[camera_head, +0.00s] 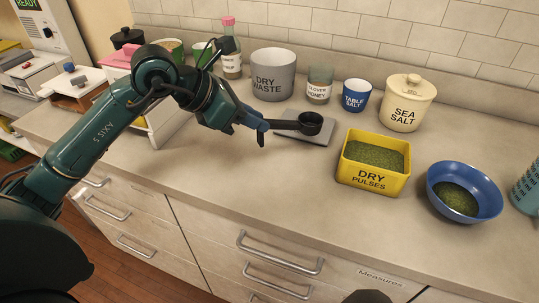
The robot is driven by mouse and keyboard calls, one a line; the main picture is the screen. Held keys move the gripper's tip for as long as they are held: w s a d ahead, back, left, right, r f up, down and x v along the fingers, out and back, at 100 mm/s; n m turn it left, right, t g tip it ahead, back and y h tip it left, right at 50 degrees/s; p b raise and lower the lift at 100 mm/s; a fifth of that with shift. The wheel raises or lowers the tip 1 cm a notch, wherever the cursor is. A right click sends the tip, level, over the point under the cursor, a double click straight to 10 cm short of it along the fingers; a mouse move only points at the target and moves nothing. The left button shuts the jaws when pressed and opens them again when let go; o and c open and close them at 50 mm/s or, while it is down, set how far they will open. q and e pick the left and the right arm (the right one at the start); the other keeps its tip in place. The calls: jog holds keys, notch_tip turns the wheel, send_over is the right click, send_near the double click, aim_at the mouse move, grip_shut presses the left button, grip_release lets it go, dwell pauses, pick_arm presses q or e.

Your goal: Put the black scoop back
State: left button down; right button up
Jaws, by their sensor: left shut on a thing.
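The black scoop (311,122) has a round bowl and a short handle pointing left. My left gripper (264,130) is shut on the handle's left end. The scoop shows over a flat grey plate (322,138) on the counter; I cannot tell whether it touches the plate. The inside of the bowl looks dark, and I cannot tell if anything is in it. The yellow DRY PULSES bin (372,180), full of green pulses, stands to the right of the scoop. A drawer labelled Measures (380,278) is shut below the counter. My right gripper is not in view.
A blue bowl (435,180) with green pulses stands at right. Behind stand a grey DRY WASTE pot (273,82), a honey jar (320,84), a blue TABLE SALT cup (356,96) and a SEA SALT crock (408,104). The front middle counter (260,185) is clear.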

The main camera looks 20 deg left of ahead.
pick_arm(q)
notch_tip(320, 180, down, 7)
jog(key=shift+f, duration=0.65)
jog(key=c, duration=1.8)
grip_release()
jog(key=shift+f, duration=0.2)
jog(key=o, duration=0.5)
jog(key=shift+r, duration=0.1)
